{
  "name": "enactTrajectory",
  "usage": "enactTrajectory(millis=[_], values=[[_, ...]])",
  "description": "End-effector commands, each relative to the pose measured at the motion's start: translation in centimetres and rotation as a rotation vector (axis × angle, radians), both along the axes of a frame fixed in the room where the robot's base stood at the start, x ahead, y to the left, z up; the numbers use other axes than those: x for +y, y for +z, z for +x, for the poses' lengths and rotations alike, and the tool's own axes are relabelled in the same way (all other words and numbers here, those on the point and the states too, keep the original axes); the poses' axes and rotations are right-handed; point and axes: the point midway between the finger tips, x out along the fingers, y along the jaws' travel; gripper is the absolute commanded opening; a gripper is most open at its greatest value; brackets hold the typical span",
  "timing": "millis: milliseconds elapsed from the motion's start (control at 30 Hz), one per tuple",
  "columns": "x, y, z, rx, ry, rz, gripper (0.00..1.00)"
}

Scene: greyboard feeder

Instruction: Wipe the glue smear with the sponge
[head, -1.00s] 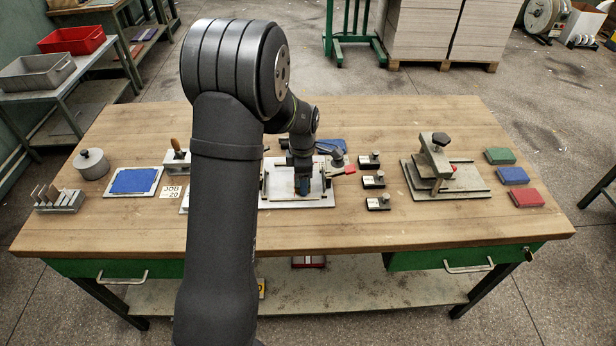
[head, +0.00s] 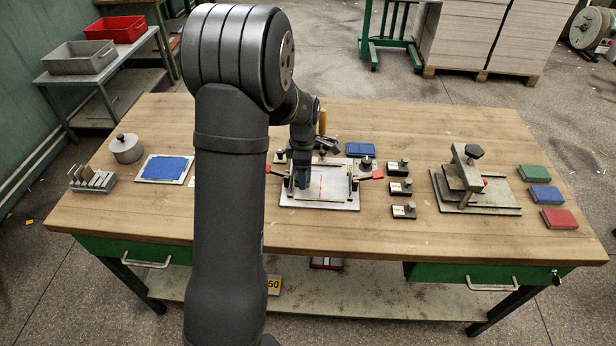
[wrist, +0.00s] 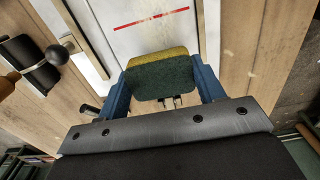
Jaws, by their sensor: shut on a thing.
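My gripper (head: 302,176) hangs over the left part of a pale board (head: 325,200) held in a fixture at mid-bench. In the wrist view its blue fingers are shut on a sponge (wrist: 160,84) with a dark green face and a yellow layer. The pale board (wrist: 150,50) lies beyond the sponge in that view, with a thin red line (wrist: 150,19) across it. I cannot tell whether the sponge touches the board. I cannot make out the glue smear with certainty.
Small clamps (head: 400,187) stand right of the fixture, then a press (head: 465,180) and coloured blocks (head: 541,195). A blue pad (head: 165,168), a lidded pot (head: 126,148) and a slotted rack (head: 92,178) are at left. The bench front is clear.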

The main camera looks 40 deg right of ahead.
Motion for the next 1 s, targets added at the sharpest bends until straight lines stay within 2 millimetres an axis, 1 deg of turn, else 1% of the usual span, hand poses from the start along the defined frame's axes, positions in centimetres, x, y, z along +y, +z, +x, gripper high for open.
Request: enactTrajectory(millis=[600, 733, 1000], values=[[0.0, 5.2, -0.1, 0.002, 0.0, 0.002, 0.41], [0.0, 5.7, -0.1, 0.002, 0.001, 0.002, 0.41], [0.1, 5.6, -0.1, 0.003, 0.0, 0.003, 0.41]])
